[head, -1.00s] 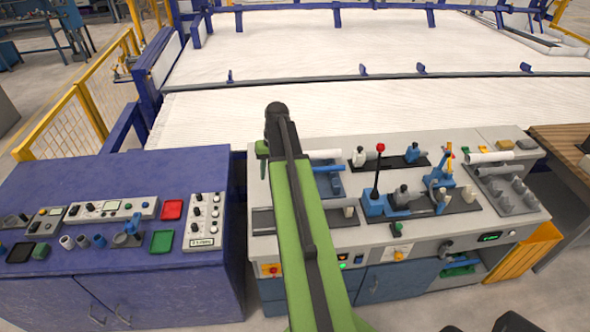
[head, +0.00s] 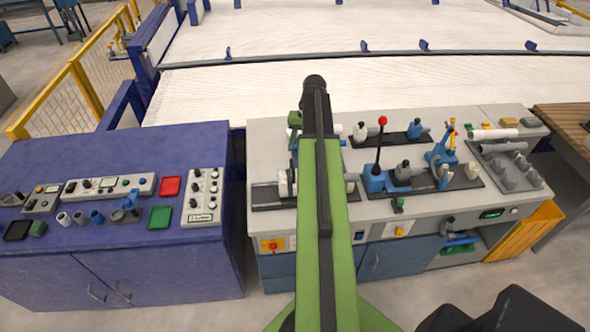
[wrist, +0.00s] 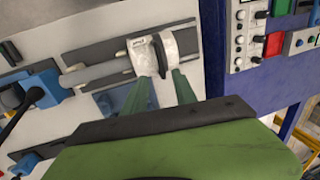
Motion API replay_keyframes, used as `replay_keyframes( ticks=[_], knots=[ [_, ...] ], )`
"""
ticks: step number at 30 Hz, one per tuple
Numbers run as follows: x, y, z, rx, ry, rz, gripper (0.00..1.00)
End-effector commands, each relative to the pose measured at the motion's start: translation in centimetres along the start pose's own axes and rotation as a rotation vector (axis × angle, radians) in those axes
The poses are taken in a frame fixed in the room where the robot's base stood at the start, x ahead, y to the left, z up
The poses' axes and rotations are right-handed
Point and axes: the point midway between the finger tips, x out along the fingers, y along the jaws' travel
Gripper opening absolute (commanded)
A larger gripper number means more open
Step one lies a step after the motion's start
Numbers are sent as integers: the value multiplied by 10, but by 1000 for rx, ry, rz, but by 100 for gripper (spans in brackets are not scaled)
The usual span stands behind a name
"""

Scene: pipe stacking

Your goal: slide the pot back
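The likely pot is a white, round-bodied piece (wrist: 182,48) with a dark band across it, on a dark slotted rail (wrist: 105,72) in the wrist view. In the head view a white part of it (head: 284,184) shows just left of my arm, on the rail on the grey bench; the rest is hidden behind the arm. In the wrist view my gripper (wrist: 164,82) has its two green fingers apart, with their tips at the pot's near edge, on either side of the dark band. I cannot tell whether they touch it. The fingertips are hidden in the head view.
A lever with a red knob (head: 382,121) stands upright right of my arm. Blue and grey fittings (head: 441,155) and pipes (head: 492,134) lie farther right. A blue cabinet (head: 110,262) with control boxes stands left, across a narrow gap. A white bed (head: 420,88) lies behind the bench.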

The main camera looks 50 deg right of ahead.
Motion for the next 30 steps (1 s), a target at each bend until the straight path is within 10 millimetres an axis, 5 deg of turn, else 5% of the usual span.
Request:
replay_keyframes(
  ticks=[1,12,23,30],
  knots=[
    [22,2,0,-1,0,0,33],
    [90,1,0,0,0,0,33],
    [93,-1,0,0,0,0,33],
    [93,-1,0,-1,0,0,2]
  ],
)
